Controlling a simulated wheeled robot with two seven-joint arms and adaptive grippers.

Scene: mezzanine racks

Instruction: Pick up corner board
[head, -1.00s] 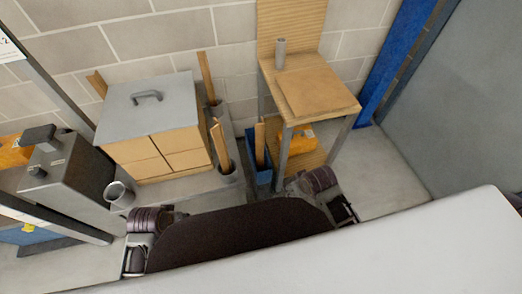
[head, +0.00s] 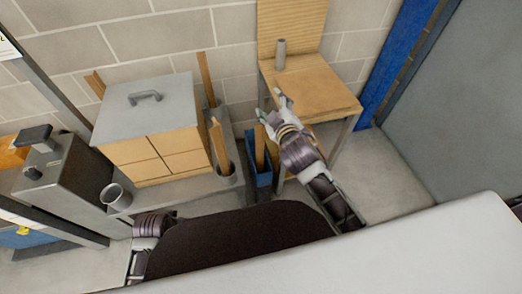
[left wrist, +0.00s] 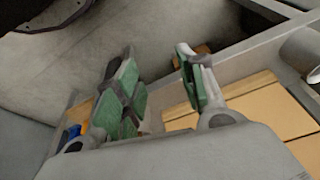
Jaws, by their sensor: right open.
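Several tan corner boards stand upright. Which one is meant, I cannot tell. My right gripper (head: 270,104) is open and empty, just above and right of the board in the blue bin; whether it touches the board is unclear. My left gripper (left wrist: 158,88) is open and empty in the left wrist view; its fingers are hidden in the head view.
A wooden stool or chair (head: 318,90) with a grey cylinder (head: 281,54) on it stands beside my right gripper. A lidded carton (head: 150,125) stands left, near an empty grey cup (head: 116,196). A blue post (head: 392,58) and free floor (head: 385,172) lie right.

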